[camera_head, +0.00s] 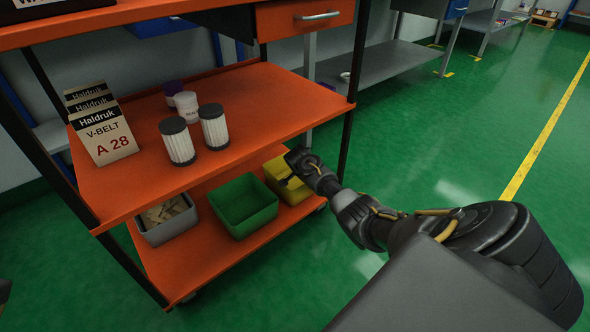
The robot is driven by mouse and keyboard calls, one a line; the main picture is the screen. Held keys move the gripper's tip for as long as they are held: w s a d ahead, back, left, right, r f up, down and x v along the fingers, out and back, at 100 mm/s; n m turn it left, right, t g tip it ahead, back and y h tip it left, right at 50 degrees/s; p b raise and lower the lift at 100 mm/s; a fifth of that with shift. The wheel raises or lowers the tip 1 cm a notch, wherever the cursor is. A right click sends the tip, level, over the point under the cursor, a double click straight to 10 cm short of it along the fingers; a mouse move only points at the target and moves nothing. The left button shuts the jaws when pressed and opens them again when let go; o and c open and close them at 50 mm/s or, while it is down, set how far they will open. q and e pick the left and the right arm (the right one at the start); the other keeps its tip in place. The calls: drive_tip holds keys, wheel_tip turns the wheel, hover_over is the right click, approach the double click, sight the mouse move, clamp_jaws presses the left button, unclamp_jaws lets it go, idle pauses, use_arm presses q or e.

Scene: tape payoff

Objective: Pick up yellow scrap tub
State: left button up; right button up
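The yellow scrap tub (292,194) stands on the orange lower shelf at its right end. It is open-topped, and its middle is partly covered by my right gripper. My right gripper (289,180) reaches in from the right, with its dark fingers at the top of the tub. I cannot tell whether the fingers are open or shut on its rim. The tub appears to rest on the shelf.
A green tub (243,206) stands just left of the yellow one, and a grey bin (168,222) with scraps is further left. The upper shelf (270,100) overhangs them, holding white filters (177,142) and V-belt boxes (103,132). A dark post (352,95) stands near my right wrist.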

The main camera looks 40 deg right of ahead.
clamp_jaws()
drive_tip(key=shift+r, duration=0.15)
